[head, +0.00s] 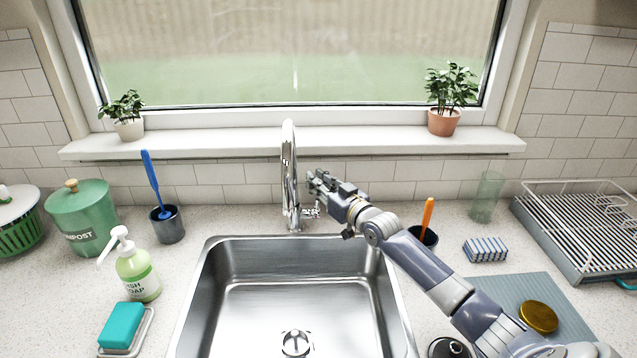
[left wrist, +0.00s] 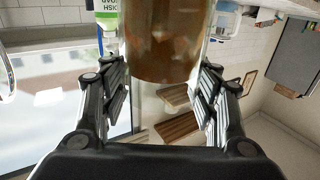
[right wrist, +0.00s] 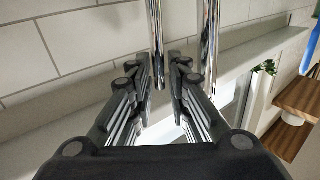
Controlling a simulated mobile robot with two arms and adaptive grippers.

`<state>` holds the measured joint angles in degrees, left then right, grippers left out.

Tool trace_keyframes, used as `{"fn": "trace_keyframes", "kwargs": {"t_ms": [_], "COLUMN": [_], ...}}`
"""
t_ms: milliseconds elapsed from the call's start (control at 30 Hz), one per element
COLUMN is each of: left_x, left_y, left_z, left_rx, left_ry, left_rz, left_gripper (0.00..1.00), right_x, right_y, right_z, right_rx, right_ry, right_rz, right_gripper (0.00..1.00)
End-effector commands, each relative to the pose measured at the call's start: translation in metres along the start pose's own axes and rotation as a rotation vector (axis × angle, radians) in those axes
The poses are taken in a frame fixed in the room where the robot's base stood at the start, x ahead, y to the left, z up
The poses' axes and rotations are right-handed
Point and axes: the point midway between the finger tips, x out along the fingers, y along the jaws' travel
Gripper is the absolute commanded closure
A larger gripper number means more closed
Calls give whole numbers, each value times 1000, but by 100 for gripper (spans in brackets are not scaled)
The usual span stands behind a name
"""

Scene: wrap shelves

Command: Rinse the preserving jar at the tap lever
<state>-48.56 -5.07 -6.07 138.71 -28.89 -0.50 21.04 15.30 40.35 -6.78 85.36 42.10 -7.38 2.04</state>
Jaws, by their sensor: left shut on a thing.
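The preserving jar (left wrist: 162,45) is a clear glass with brown inside, seen in the left wrist view. My left gripper (left wrist: 163,75) is shut on it, a finger at each side; neither shows in the head view. The chrome tap (head: 289,175) stands behind the steel sink (head: 215,300). Its tap lever (head: 311,212) is at the tap's right side, partly hidden by my right gripper (head: 314,187). In the right wrist view a chrome rod (right wrist: 156,45) reaches between the parted fingers of my right gripper (right wrist: 161,70). I cannot tell whether they touch it.
Left of the sink are a soap bottle (head: 138,268), a brush cup (head: 168,225) and a teal sponge (head: 121,325). The sink basin looks empty.

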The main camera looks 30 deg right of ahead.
Motion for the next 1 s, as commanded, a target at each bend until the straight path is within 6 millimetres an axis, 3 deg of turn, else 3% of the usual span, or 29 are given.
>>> {"fn": "trace_keyframes", "kwargs": {"t_ms": [233,533,867,900,1000], "left_x": [0,0,0,0,0], "left_y": [0,0,0,0,0], "left_z": [0,21,21,21,21], "left_rx": [0,0,0,0,0], "left_ry": [2,2,2,2,2], "left_rz": [0,0,0,0,0], "left_gripper": [89,89,89,89,89], "right_x": [0,-10,-12,-12,-11], "right_y": [0,-6,-7,-7,-7], "right_z": [0,4,1,1,1], "right_rx": [-1,-65,-75,-75,-74], "right_ry": [1,97,111,111,111], "right_rz": [0,-5,-6,-6,-6], "right_gripper": [100,100,100,88,71]}}
